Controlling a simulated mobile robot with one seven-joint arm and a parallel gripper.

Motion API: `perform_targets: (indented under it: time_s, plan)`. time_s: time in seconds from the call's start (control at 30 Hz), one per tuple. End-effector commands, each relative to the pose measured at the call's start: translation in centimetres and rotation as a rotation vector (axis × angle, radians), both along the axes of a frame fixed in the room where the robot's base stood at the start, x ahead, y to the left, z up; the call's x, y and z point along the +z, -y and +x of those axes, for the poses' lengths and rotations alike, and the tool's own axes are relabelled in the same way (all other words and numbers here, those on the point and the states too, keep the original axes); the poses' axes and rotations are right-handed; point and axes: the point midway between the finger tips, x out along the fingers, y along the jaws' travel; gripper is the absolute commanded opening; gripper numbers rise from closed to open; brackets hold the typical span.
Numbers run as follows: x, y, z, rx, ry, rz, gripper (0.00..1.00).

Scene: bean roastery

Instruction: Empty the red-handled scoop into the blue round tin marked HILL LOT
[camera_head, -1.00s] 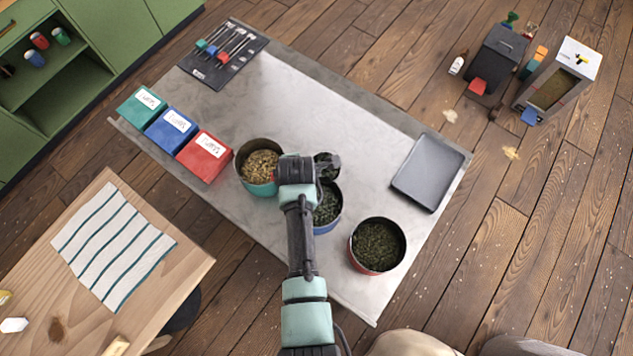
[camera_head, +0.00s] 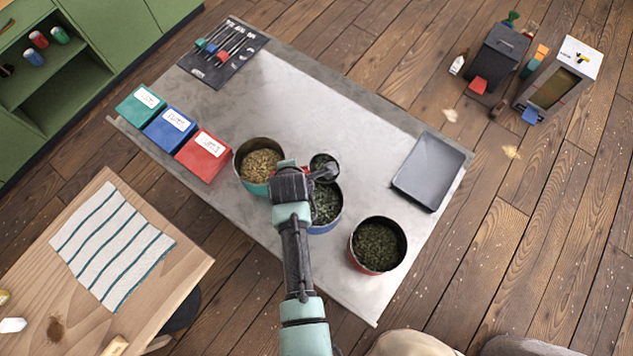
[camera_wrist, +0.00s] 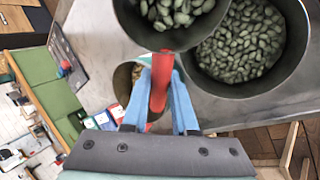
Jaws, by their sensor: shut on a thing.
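My gripper (camera_wrist: 160,92) is shut on the red handle (camera_wrist: 161,75) of the scoop. The dark scoop bowl (camera_head: 323,163) is held above the steel table, beside the far rim of the blue round tin (camera_head: 334,222). In the wrist view the bowl (camera_wrist: 166,36) holds green beans and looks about upright. A wide dark tin with green beans, seemingly the blue tin (camera_wrist: 303,52), is right of the bowl there. My wrist partly covers the blue tin in the head view. Its marking cannot be read.
A teal tin (camera_head: 245,180) of pale beans stands left of the blue tin, and a red tin (camera_head: 375,267) of green beans stands right. A grey tray (camera_head: 432,170) lies at the right. Red, blue and teal boxes line the left edge. The table's far middle is clear.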

Motion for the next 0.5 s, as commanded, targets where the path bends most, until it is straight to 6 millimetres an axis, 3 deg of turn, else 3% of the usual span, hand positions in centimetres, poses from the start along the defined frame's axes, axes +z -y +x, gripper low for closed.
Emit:
perform_targets:
  time_s: [0.5]
  plan:
    - [-0.03, 0.01, 0.08, 0.002, 0.068, -0.027, 0.00]
